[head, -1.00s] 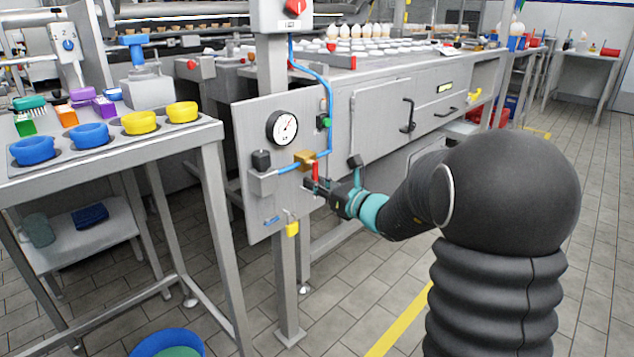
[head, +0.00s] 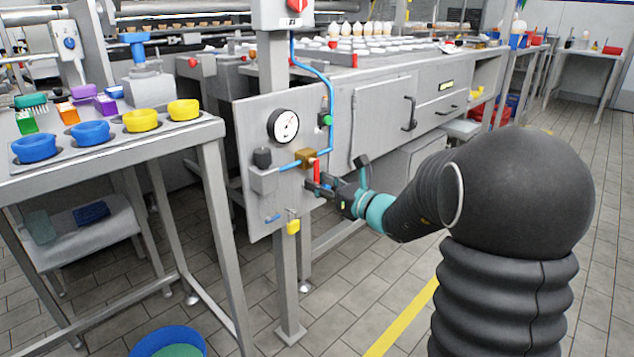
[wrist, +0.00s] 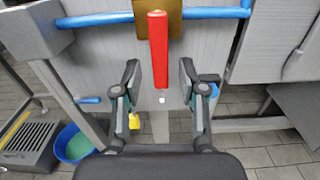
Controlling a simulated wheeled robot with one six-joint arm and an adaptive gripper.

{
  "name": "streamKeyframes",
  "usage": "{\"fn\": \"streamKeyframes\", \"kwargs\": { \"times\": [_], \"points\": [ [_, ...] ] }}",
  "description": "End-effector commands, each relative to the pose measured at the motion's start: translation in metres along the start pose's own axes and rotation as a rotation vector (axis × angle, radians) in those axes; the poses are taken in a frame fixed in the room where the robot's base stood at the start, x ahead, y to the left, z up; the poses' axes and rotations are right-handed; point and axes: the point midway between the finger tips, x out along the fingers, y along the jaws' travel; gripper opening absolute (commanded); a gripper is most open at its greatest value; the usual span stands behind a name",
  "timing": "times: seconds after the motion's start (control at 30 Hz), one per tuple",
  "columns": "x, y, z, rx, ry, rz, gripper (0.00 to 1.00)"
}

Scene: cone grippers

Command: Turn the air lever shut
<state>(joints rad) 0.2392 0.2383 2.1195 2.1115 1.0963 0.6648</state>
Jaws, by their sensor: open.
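The air lever (head: 317,171) is a red handle hanging straight down from a brass valve block (head: 307,157) on a grey panel. It also shows upright in the wrist view, where the red lever (wrist: 158,50) hangs below the brass block (wrist: 158,18). My gripper (head: 317,186) is in front of the panel by the lever's lower end. In the wrist view my gripper (wrist: 159,80) is open, with one finger on each side of the lever's lower part and a gap on both sides. How deep the lever sits between the fingers is hard to tell.
A blue pipe (head: 331,90) runs into the valve. A pressure gauge (head: 283,126) sits above it and a yellow padlock (head: 293,227) hangs below. A table with coloured bowls (head: 87,132) stands left. A blue tub (head: 168,341) is on the floor. Floor right of the panel is free.

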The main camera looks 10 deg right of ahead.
Motion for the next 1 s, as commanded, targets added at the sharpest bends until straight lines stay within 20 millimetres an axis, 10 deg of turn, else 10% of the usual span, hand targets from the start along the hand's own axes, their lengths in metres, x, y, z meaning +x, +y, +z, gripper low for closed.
{"fn": "streamKeyframes", "kwargs": {
  "times": [0.5,1.0],
  "points": [
    [-0.093,0.0,0.0,0.0,0.0,-0.002,0.42],
    [-0.106,0.001,-0.001,0.001,0.0,0.001,0.42]
  ]
}}
